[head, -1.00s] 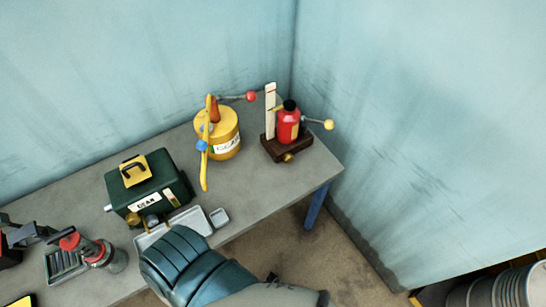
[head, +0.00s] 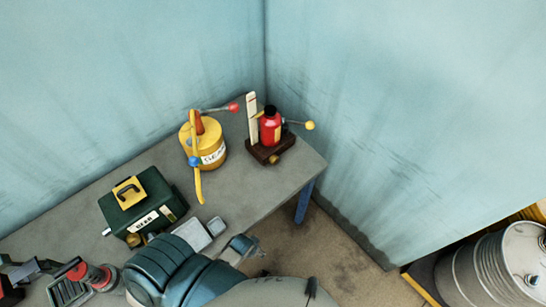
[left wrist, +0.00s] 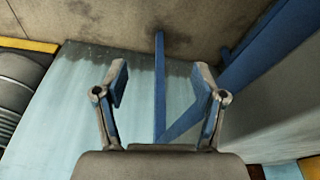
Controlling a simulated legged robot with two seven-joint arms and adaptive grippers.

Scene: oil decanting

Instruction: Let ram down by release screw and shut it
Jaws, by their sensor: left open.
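A small red ram (head: 270,130) with a black top stands upright on a dark brown base near the table's back right corner. A pale upright scale (head: 252,118) stands beside it, and a lever with a yellow knob (head: 310,125) sticks out to the right. A brass release screw (head: 275,159) shows low at the base's front; its setting cannot be told. My left gripper (head: 254,247) is off the table's front edge, apart from the ram. Its fingers are open and empty in the left wrist view (left wrist: 161,75).
A yellow can (head: 208,150) with a red-knobbed handle stands left of the ram. A blue table leg (head: 304,203) and a drum (head: 520,255) bound the floor.

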